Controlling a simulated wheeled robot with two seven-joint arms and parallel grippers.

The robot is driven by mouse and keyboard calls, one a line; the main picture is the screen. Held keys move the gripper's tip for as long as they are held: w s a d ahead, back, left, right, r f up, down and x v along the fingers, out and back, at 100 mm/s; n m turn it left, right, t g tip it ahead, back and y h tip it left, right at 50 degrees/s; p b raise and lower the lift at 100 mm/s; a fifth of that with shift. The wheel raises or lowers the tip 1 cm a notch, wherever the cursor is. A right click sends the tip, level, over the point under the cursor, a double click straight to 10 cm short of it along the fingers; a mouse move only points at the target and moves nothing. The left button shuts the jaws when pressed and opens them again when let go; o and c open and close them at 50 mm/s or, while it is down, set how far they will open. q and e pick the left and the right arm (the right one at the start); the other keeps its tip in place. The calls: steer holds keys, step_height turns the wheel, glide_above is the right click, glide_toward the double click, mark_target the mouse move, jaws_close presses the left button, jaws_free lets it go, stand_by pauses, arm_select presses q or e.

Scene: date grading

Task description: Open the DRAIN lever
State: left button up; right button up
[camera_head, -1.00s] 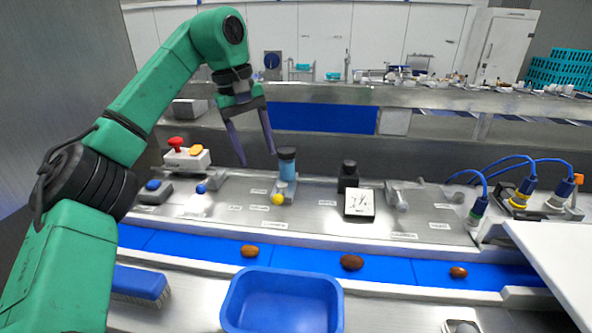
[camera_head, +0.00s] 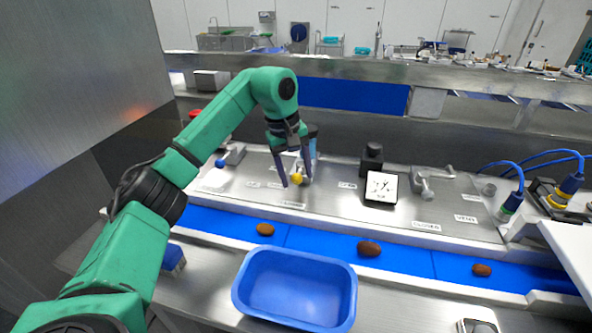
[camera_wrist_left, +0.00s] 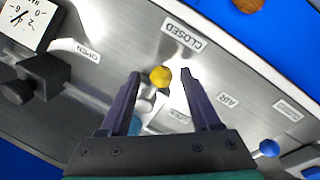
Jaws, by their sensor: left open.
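A lever with a yellow ball knob (camera_head: 297,179) stands on the steel panel in the head view. Its yellow knob (camera_wrist_left: 160,76) also shows in the left wrist view, near a label reading CLOSED (camera_wrist_left: 184,33); a label reading OPEN (camera_wrist_left: 88,52) lies further left. No DRAIN label is legible. My left gripper (camera_head: 295,182) is open and points down at the knob. In the wrist view its fingertips (camera_wrist_left: 160,73) lie either side of the knob with gaps; I cannot tell whether they touch it. The lever's base is partly hidden. My right gripper is not in view.
A blue-knobbed lever (camera_wrist_left: 269,147) is beside it on the panel. A blue cylinder (camera_head: 313,145) stands close behind my gripper, and a dial gauge (camera_head: 382,188) to the right. In front are the blue belt with dates (camera_head: 369,249) and a blue tub (camera_head: 295,290).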

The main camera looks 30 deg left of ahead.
arm_select(q)
steer(key=shift+s+r, duration=0.1)
steer(key=shift+s, duration=0.15)
steer(key=shift+c, duration=1.3)
steer(key=shift+w, duration=0.1)
jaws_close()
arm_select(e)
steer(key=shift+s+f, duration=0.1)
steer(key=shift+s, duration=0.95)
